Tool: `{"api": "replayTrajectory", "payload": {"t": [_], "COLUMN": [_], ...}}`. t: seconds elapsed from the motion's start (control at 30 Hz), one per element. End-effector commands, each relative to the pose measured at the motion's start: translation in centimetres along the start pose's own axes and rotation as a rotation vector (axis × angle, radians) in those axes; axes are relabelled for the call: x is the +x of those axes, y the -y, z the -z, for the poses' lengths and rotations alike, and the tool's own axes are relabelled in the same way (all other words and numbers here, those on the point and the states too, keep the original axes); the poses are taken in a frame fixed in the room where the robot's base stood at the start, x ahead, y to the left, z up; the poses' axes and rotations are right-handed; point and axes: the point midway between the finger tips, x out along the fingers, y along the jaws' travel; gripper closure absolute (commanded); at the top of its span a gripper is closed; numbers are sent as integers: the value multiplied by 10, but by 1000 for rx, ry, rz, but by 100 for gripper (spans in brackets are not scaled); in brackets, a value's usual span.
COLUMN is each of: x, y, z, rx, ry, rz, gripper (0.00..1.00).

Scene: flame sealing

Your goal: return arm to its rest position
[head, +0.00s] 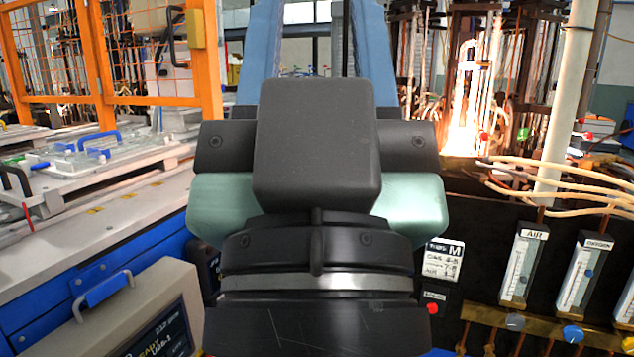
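My own arm fills the middle of the head view, with dark grey, black and teal parts and a silver band. No gripper fingers can be made out, so whether my gripper holds anything does not show. The arm hides much of the middle of the scene. To its right is a black panel (478,330) with an AIR flowmeter (519,270) and an OXYGEN flowmeter (583,275). Behind it at the upper right, a bright flame (462,125) glows around tall glassware.
A bench (85,225) on the left carries trays with clear glassware and blue handles (100,135). An orange mesh guard (110,55) stands behind it. A beige display unit (125,315) sits at the lower left, close to my arm. Pale hoses (560,180) run above the panel.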

Motion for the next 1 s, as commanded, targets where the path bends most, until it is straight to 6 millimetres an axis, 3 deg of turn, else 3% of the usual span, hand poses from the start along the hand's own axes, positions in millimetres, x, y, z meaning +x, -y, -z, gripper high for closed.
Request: {"api": "replayTrajectory", "payload": {"t": [0.03, 0.6, 0.8, 1.0], "x": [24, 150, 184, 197], "y": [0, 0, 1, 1], "z": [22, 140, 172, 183], "rx": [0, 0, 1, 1], "ry": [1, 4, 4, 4], "rz": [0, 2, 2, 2], "gripper": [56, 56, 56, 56]}}
